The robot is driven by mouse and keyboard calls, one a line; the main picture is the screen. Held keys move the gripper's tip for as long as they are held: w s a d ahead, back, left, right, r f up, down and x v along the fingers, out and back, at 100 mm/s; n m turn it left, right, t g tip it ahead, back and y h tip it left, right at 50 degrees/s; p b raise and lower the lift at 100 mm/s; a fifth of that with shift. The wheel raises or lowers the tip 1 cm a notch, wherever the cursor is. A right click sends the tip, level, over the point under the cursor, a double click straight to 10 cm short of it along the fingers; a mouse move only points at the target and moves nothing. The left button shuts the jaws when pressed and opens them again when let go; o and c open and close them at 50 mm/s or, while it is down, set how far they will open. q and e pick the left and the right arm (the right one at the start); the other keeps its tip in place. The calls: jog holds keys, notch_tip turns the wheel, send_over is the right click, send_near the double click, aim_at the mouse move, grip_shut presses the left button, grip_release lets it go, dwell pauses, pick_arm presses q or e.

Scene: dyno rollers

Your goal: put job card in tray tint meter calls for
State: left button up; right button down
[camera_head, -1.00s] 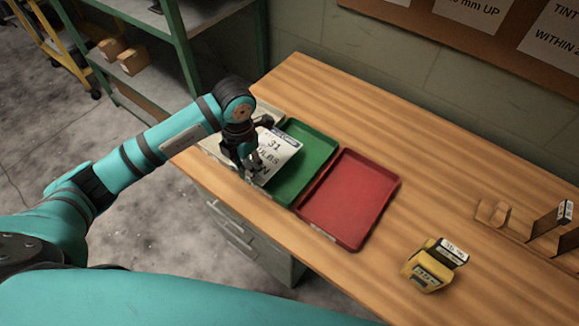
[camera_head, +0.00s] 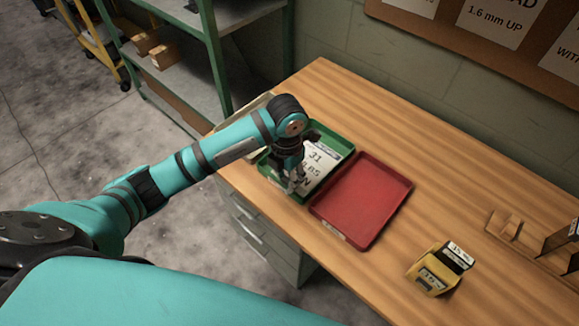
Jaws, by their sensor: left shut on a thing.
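My left gripper (camera_head: 293,186) is shut on the white job card (camera_head: 322,163), which carries dark print including "31". The card is over the green tray (camera_head: 342,142); whether it touches the tray floor I cannot tell. The gripper covers part of the card and the tray's near end. The red tray (camera_head: 362,200) lies empty just right of the green one. A third, pale tray (camera_head: 258,104) is mostly hidden behind my left arm. A yellow meter (camera_head: 433,277) with a label and display sits at the right front of the bench; its reading is too small to tell. My right gripper is not in view.
The wooden bench (camera_head: 400,125) is clear behind the trays. A wooden holder (camera_head: 515,235) stands at the right edge. Green-framed shelving (camera_head: 215,60) with boxes stands at the back left. A notice board (camera_head: 470,45) hangs on the wall.

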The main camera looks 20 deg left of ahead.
aim_at(308, 163)
pick_arm(q)
jog(key=w, duration=0.1)
jog(key=w+a, duration=0.1)
jog(key=w, duration=0.2)
jog(key=shift+w+a+f, duration=0.1)
jog(key=shift+a+f, duration=0.1)
jog(key=shift+a, duration=0.05)
notch_tip(308, 163, down, 3)
jog(key=shift+f+p, duration=0.1)
jog(key=shift+p, duration=0.6)
jog(key=shift+w+f, duration=0.1)
jog(key=shift+f, duration=0.1)
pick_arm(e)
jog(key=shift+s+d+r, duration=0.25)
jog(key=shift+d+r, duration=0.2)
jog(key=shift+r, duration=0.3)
pick_arm(q)
jog(key=o, duration=0.5)
jog(key=shift+f, duration=0.15)
jog(key=o, duration=0.5)
jog(key=shift+c, duration=0.2)
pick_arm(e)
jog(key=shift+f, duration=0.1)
